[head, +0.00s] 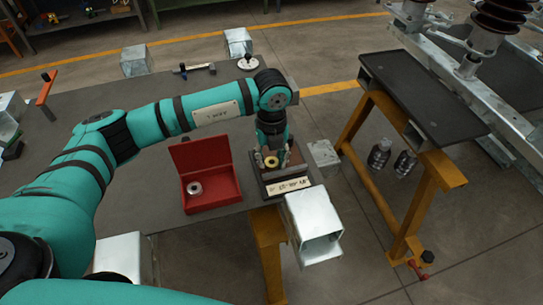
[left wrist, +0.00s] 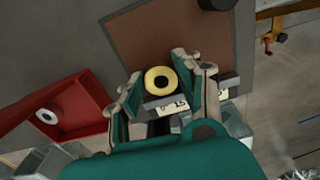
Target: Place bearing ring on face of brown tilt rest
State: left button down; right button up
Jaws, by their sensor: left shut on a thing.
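The bearing ring (head: 271,161) is a pale yellow ring with a dark hole. In the left wrist view the ring (left wrist: 160,80) sits between the fingertips. My left gripper (head: 272,155) points down and is shut on the ring, over the brown tilt rest (head: 292,172). The rest's brown face (left wrist: 150,35) fills the top middle of the left wrist view. A pale label plate with dark marks is on its near edge. Whether the ring touches the face cannot be told. My right gripper is not in view.
An open red box (head: 222,195) with a silver ring (head: 195,187) inside stands left of the rest. A metal square tube (head: 314,228) is at the table's front edge. A dark-topped stand (head: 425,95) is at the right. The grey table's left part is mostly free.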

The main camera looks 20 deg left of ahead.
aim_at(272, 161)
pick_arm(q)
jog(key=shift+f, duration=0.15)
jog(key=c, duration=0.9)
grip_release()
notch_tip(272, 161, up, 12)
jog(key=shift+r+b, duration=0.2)
jog(key=shift+b, duration=0.2)
